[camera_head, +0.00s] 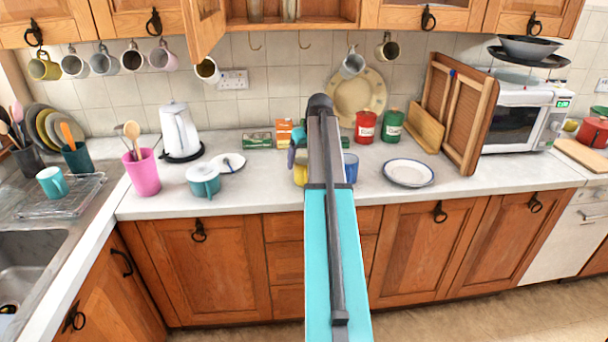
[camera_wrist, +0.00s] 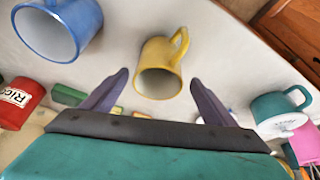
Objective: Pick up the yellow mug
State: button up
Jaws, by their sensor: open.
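The yellow mug (camera_wrist: 157,52) is in the upper middle of the wrist view, with its open mouth toward the camera and its handle at the upper right. In the head view only a yellow sliver of it (camera_head: 300,176) shows on the counter beside my arm, which hides the rest. My gripper (camera_wrist: 158,79) is open and empty. Its two purple fingers are spread wide, one on each side of the mug in the picture, with visible gaps to it. In the head view one finger shows just above the yellow sliver.
A blue mug (camera_wrist: 62,25) stands close by; it also shows right of my arm in the head view (camera_head: 351,167). A teal mug (camera_head: 204,181), a plate (camera_head: 409,172), red tin (camera_head: 369,126) and green tin (camera_head: 391,125) share the counter (camera_head: 270,190). Mugs hang above.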

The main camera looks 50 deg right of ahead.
aim_at(303, 169)
jog(key=shift+w+f, duration=0.15)
jog(key=shift+f, duration=0.3)
jog(key=shift+p+x, duration=1)
jog(key=shift+x, duration=1.6)
jog(key=shift+d, duration=0.15)
jog(key=c, duration=1.3)
jog(key=shift+c, duration=0.2)
jog(key=shift+r, duration=0.1)
